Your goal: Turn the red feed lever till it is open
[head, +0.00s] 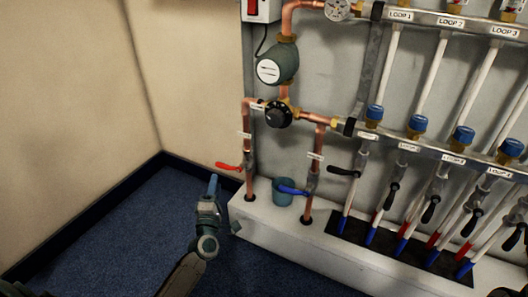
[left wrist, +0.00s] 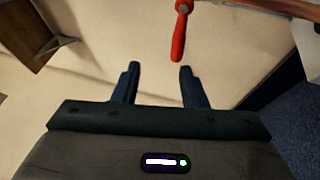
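The red feed lever (head: 228,166) sits on the left vertical copper pipe, low by the wall corner. Its handle sticks out to the left, crosswise to the pipe. In the left wrist view the red lever (left wrist: 180,32) hangs beyond the fingertips, nearer the right finger. My left gripper (head: 212,186) is just below and left of the lever in the head view, apart from it. In the left wrist view my left gripper (left wrist: 159,72) is open, with nothing between its fingers. My right gripper is not in view.
A blue lever (head: 292,190) sits on the neighbouring copper pipe, with a blue-grey cup (head: 283,192) beside it. A white ledge (head: 270,222) runs below the pipes. Black-handled loop valves fill the right. Blue carpet (head: 110,240) at left is clear.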

